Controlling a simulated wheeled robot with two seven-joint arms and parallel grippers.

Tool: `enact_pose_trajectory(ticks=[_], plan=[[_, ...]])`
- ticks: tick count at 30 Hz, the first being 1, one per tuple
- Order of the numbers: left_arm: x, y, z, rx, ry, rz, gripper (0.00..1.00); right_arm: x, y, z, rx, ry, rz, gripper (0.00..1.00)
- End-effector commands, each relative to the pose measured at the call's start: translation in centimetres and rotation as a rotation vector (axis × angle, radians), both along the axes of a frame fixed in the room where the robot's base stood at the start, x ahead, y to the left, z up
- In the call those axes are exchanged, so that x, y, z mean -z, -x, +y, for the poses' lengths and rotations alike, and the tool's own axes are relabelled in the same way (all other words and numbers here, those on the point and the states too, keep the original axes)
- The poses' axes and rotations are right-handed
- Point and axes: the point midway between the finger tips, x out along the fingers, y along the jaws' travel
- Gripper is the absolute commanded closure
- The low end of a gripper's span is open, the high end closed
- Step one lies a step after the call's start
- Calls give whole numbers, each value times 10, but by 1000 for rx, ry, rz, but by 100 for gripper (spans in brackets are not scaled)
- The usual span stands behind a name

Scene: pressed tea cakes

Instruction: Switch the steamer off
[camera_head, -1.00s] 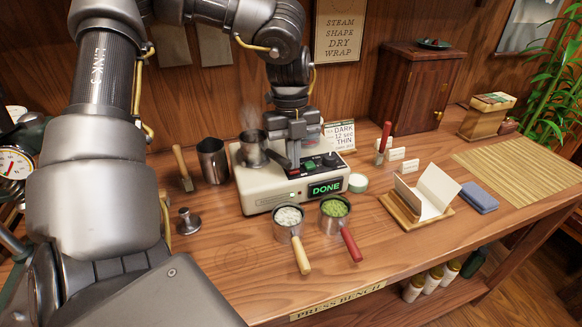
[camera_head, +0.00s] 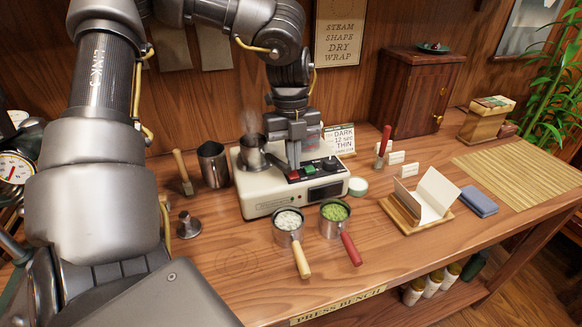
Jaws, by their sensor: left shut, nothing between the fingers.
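The steamer (camera_head: 262,203) is a cream box on the bench with a metal steam cup (camera_head: 252,155) on top, faint steam above it. Its front display (camera_head: 325,192) is dark. A red button (camera_head: 293,175), a green button (camera_head: 310,169) and a black knob (camera_head: 329,163) sit on its top panel. My left gripper (camera_head: 293,166) points down with shut, empty fingers, its tips at or just above the red button; I cannot tell whether they touch it. My right gripper is not in view.
Two handled cups, one with pale contents (camera_head: 289,221) and one with green (camera_head: 335,211), stand before the steamer. A metal pitcher (camera_head: 212,163) is to its left. A sign card (camera_head: 341,138) stands behind. A wooden tray (camera_head: 440,218) holds folded paper; the bench front is clear.

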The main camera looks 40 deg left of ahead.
Motion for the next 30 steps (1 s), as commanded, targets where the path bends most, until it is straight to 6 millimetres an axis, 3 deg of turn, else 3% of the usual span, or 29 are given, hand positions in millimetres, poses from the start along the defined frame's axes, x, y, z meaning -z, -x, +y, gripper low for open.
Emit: enact_pose_trajectory(ticks=[16,30], plan=[[-51,0,0,0,0,-1,100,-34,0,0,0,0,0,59],[-53,0,0,0,1,0,100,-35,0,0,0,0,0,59]])
